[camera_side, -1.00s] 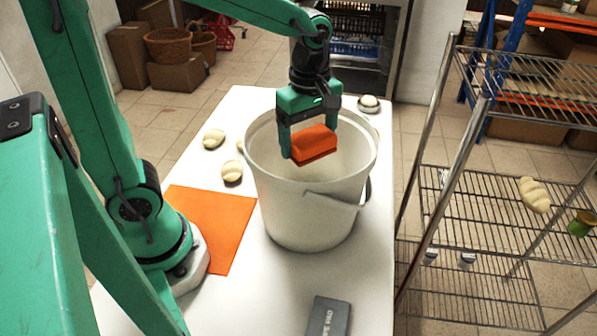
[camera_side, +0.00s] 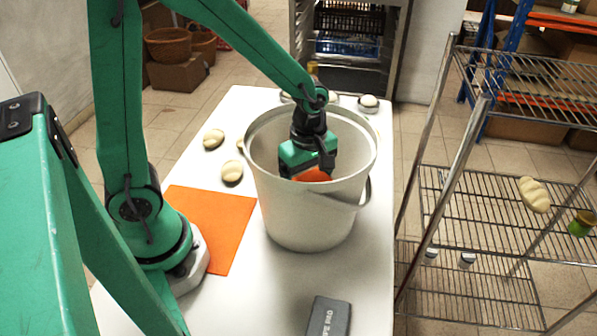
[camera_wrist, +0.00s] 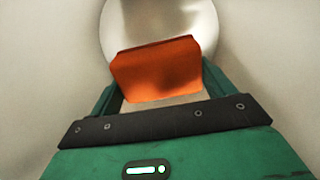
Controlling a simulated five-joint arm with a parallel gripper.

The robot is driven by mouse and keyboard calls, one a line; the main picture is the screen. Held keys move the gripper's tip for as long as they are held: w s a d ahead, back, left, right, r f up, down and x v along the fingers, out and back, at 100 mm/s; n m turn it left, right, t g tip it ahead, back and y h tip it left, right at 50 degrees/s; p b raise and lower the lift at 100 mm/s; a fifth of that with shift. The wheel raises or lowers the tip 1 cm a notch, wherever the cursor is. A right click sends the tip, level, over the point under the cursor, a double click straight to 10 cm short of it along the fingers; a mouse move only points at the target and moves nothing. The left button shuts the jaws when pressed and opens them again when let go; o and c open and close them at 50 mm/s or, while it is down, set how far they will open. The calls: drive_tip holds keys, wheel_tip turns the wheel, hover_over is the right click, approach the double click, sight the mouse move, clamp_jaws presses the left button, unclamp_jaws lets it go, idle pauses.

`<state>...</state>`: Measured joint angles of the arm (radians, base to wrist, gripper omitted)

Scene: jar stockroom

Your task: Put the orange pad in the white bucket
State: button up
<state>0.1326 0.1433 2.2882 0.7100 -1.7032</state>
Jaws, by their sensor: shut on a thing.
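The white bucket (camera_side: 308,210) stands upright on the white table, its handle hanging on the right side. My gripper (camera_side: 309,172) is down inside the bucket's mouth, below the rim. It is shut on the orange pad (camera_side: 313,175), of which only the top shows in the side view; the bucket's front wall hides the rest. In the wrist view the orange pad (camera_wrist: 155,70) sits between the jaws, with the pale bucket interior (camera_wrist: 255,45) around it. The side view does not show whether the pad touches the bucket floor.
A flat orange sheet (camera_side: 212,225) lies on the table left of the bucket. Pale bread-like pieces (camera_side: 231,172) lie behind it. A dark grey box (camera_side: 329,317) lies at the front. A wire rack (camera_side: 500,190) stands on the right.

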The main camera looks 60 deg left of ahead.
sight(307, 178)
drive_tip(key=shift+f, duration=3.15)
drive_tip(key=shift+f, duration=0.15)
drive_tip(key=o, duration=0.9)
drive_tip(key=shift+r, duration=6.15)
